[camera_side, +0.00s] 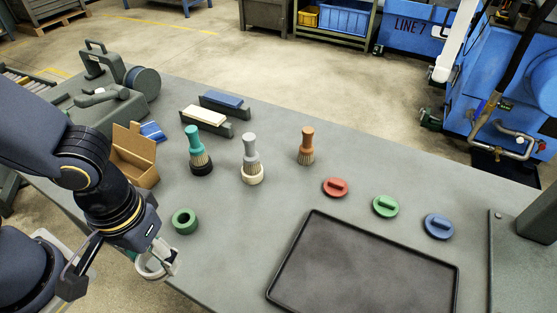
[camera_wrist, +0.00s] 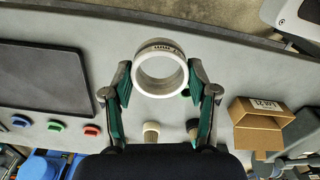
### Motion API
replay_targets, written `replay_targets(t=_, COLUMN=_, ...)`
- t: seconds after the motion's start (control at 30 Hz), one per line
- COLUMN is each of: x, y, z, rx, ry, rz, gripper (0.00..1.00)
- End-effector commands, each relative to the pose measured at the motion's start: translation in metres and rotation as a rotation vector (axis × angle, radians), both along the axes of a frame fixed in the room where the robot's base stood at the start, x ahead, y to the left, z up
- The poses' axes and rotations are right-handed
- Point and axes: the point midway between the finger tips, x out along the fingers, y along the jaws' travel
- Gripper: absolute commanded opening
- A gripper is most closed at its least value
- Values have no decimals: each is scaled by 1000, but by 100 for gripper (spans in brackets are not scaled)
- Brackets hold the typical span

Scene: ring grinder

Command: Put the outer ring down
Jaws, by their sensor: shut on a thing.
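In the side view my gripper (camera_side: 158,260) is at the lower left, by the table's near edge, and partly covers the ring (camera_side: 147,271). I cannot tell whether the ring touches the table.
An open cardboard box (camera_side: 134,157) and several brushes (camera_side: 251,158) stand behind the green ring. Red (camera_side: 336,187), green (camera_side: 385,206) and blue (camera_side: 438,226) knobs lie to the right. An empty black tray (camera_side: 360,270) lies front right. Grey table (camera_side: 238,236) is clear between gripper and tray.

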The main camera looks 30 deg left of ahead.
Motion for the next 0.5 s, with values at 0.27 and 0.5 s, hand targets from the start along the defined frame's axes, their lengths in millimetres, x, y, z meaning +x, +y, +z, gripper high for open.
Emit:
replay_targets(t=0.27, x=25, y=-31, z=31, rx=-3, ry=-2, rz=54, gripper=17)
replay_targets(t=0.5, x=97, y=-113, z=56, rx=3, ry=1, rz=106, gripper=17)
